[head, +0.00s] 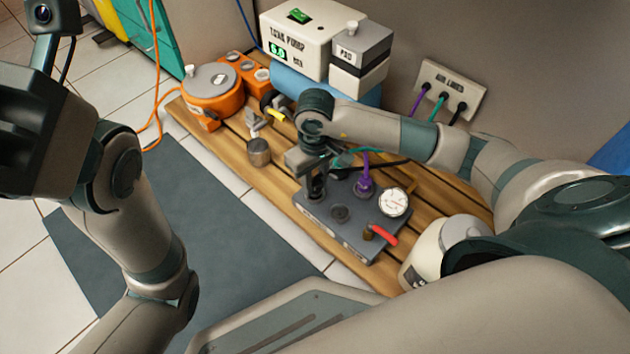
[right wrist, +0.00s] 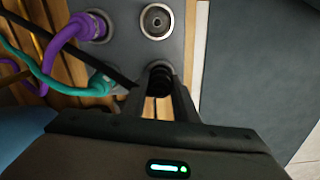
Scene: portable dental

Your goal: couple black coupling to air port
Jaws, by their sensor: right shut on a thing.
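My right gripper (head: 316,192) is over the left part of the grey manifold block (head: 325,232). It is shut on the black coupling (right wrist: 160,78), which is a dark ribbed piece between the fingers in the right wrist view. The fingers hide much of it, and I cannot tell whether it touches the port below. The purple coupling (head: 364,187) and the teal coupling (right wrist: 98,84) stand on the block with their hoses. A bare round port (right wrist: 156,21) is beside the purple one. My left arm is at the left, but its fingers are out of view.
The block carries a white gauge (head: 393,202) and a red lever (head: 383,236). It sits on a slatted wooden bench (head: 272,185). Hoses run to the wall plate (head: 448,90). A metal cup (head: 259,152), an orange pot (head: 212,88) and a pump box (head: 297,38) stand farther back.

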